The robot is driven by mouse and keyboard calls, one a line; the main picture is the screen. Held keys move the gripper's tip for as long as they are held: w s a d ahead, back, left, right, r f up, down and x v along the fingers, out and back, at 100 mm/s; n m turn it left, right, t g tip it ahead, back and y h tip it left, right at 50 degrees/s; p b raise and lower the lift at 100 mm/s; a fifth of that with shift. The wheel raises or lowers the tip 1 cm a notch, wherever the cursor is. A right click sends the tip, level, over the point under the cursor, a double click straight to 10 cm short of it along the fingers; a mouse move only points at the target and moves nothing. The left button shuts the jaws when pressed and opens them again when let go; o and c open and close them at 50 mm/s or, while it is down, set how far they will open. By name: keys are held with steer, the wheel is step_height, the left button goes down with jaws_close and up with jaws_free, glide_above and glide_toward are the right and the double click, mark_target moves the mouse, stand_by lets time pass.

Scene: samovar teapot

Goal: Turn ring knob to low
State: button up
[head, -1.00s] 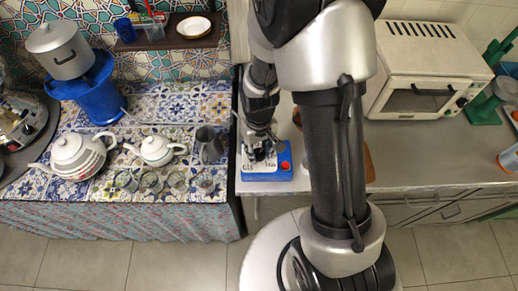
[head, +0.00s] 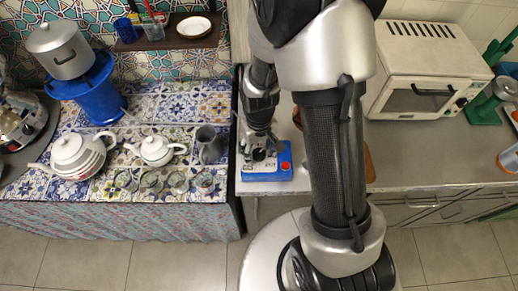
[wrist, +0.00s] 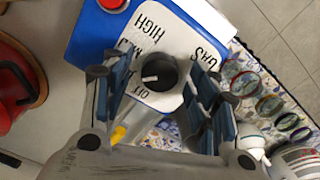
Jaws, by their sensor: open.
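The ring knob is a round black knob (wrist: 156,73) with a white pointer mark, on the white panel of a blue control box (wrist: 88,38). The mark points roughly left in the wrist view. HIGH, GAS and OFF can be read around the knob; other lettering is partly hidden by a finger. My gripper (wrist: 154,72) is open, with one finger on each side of the knob and gaps visible between. In the head view my gripper (head: 260,150) is over the box (head: 268,174), at the counter's left front edge. A red button (wrist: 112,3) is on the box.
A patterned tile surface holds a large white teapot (head: 76,155), a smaller teapot (head: 156,150), a grey jug (head: 209,145) and several glasses to the left. A white toaster oven (head: 425,75) stands right. A red object (wrist: 14,82) lies beside the box. The counter between is partly clear.

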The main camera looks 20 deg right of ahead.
mark_target(259, 153)
step_height(259, 153, up, 12)
stand_by(0.6)
